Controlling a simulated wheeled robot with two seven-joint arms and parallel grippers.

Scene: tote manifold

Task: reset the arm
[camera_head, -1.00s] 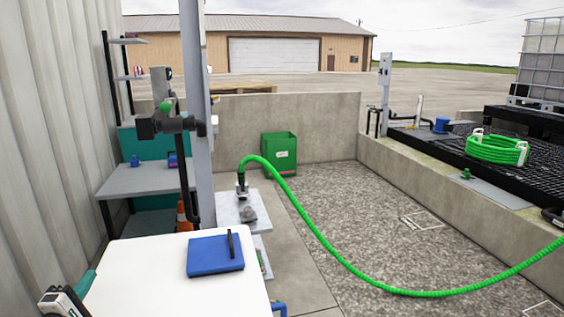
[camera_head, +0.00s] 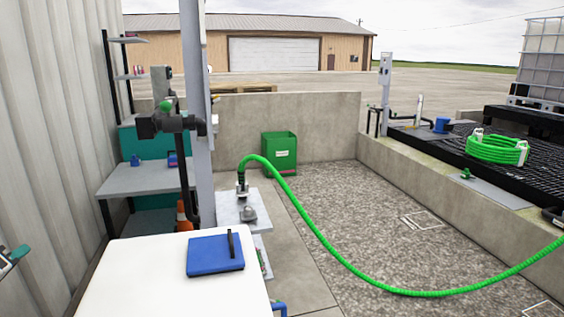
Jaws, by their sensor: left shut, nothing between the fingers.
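My left gripper (camera_head: 15,257) shows only in part at the left edge, in front of the corrugated wall. Its teal fingers look closed and hold nothing that I can see. It is apart from the white table (camera_head: 135,280) and touches nothing visible. The rest of the left arm is outside the picture. My right gripper is not in view.
A blue case (camera_head: 213,258) with a dark upright handle lies on the white table. The corrugated wall (camera_head: 50,120) runs along the left. A grey post (camera_head: 196,100) with pipes stands beyond the table. A green hose (camera_head: 330,245) arcs down to the right.

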